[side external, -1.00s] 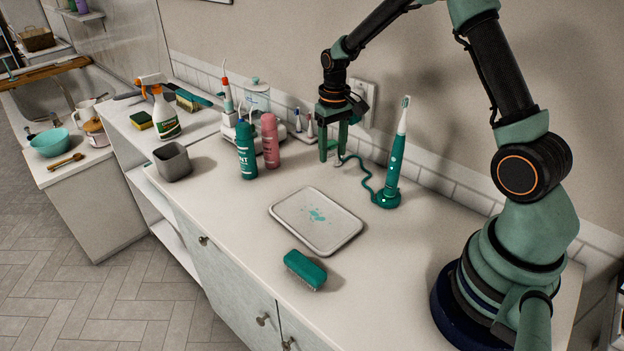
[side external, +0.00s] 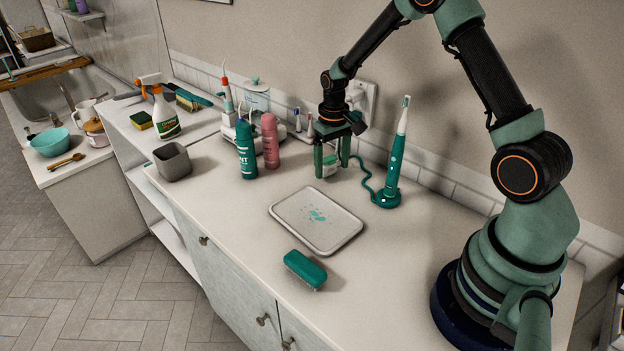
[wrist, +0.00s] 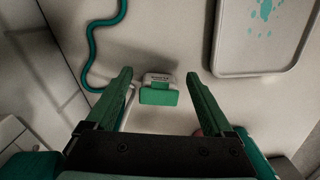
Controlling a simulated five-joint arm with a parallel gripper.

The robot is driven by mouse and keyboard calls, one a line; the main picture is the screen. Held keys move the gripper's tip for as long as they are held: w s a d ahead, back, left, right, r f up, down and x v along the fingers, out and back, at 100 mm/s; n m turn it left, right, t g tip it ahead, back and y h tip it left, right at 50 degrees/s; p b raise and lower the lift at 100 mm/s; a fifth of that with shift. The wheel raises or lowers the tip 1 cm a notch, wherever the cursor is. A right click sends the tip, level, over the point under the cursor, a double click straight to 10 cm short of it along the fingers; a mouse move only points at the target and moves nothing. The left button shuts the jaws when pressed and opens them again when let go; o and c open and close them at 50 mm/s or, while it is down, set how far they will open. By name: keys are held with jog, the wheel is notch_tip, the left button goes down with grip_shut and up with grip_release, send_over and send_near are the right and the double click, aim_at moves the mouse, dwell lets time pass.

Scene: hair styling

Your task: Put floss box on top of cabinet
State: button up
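The floss box (side external: 330,167) is a small white and green box on the counter, near the back wall. My gripper (side external: 332,171) points down over it, one finger on each side. In the wrist view, the floss box (wrist: 158,92) shows just beyond and between the fingertips of my gripper (wrist: 159,76), with gaps on both sides. My gripper is open and empty. A pale cabinet with round knobs (side external: 235,290) stands under the counter. A lower white-topped unit (side external: 90,165) stands at the left; I cannot tell which cabinet is meant.
A teal electric toothbrush (side external: 394,165) stands close right of my gripper, its cord curling near the floss box. Teal and pink bottles (side external: 258,148) stand to the left. A tray (side external: 316,220) and a teal brush (side external: 305,268) lie in front.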

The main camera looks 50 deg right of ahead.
aim_at(332, 162)
notch_tip(332, 162, up, 12)
jog(key=s+a+r+n+t, duration=0.1)
jog(key=s+a+r+t, duration=0.2)
jog(key=s+a+r, duration=0.2)
jog(key=s+a+r+n+t, duration=0.1)
jog(key=s+a+r+t, duration=0.1)
jog(key=s+a+r, duration=0.4)
jog(key=s, duration=0.4)
jog(key=shift+a+r+n+t, duration=0.15)
jog(key=shift+a+n+t, duration=0.1)
jog(key=shift+n+t, duration=0.15)
